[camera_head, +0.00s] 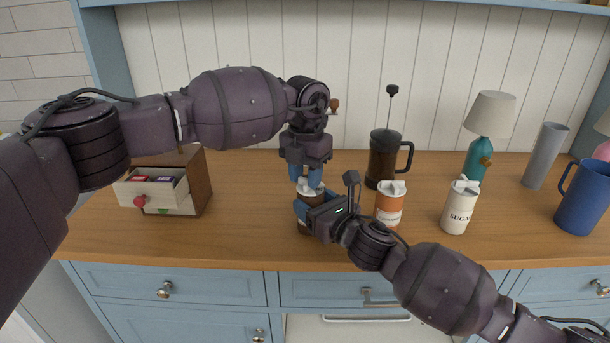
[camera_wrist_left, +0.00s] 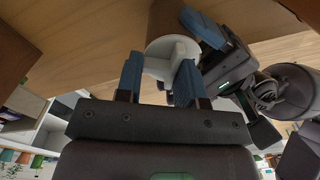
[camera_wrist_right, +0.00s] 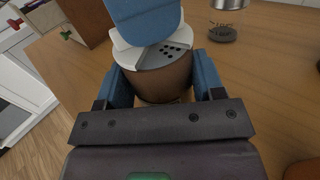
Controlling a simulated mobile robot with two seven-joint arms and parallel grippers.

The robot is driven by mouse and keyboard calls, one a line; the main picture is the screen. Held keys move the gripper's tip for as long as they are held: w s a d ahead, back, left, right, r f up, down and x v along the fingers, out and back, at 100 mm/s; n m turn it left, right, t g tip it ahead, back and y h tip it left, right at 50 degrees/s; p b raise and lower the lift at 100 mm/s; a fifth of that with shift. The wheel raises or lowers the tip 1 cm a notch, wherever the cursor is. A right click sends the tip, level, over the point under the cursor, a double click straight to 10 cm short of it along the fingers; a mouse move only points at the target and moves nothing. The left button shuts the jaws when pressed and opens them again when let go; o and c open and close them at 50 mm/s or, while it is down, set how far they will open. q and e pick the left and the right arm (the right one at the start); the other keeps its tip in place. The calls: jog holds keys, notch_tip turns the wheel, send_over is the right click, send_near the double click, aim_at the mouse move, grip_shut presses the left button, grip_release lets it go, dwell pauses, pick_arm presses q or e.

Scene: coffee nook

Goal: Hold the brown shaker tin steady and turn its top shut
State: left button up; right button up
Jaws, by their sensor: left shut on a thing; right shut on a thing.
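The brown shaker tin (camera_head: 313,199) stands upright near the counter's front edge, partly hidden by my grippers. Its body (camera_wrist_right: 165,82) is between the blue fingers of my right gripper (camera_wrist_right: 163,88), which is shut on it from the side. Its white top (camera_wrist_right: 176,52) shows several dark holes in the right wrist view. My left gripper (camera_head: 306,178) comes from above and is shut on the white top, which shows between its fingers (camera_wrist_left: 158,76) in the left wrist view. Whether the top is fully turned I cannot tell.
An orange-and-white shaker (camera_head: 388,207) and a white sugar shaker (camera_head: 458,212) stand to the right. A French press (camera_head: 383,160) is behind them. A wooden box with an open drawer (camera_head: 155,190) is at left. A lamp, grey vase and blue jug (camera_head: 583,200) are farther right.

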pick_arm(q)
jog(key=m, duration=0.5)
jog(key=shift+w+d+m, duration=0.2)
jog(key=shift+w+m, duration=0.05)
jog(key=shift+m, duration=0.05)
jog(key=m, duration=0.5)
jog(key=shift+w+d+r, duration=0.1)
jog(key=shift+d, duration=0.15)
jog(key=o, duration=0.9)
jog(key=shift+o, duration=0.2)
notch_tip(320, 180, up, 12)
dwell(0.4)
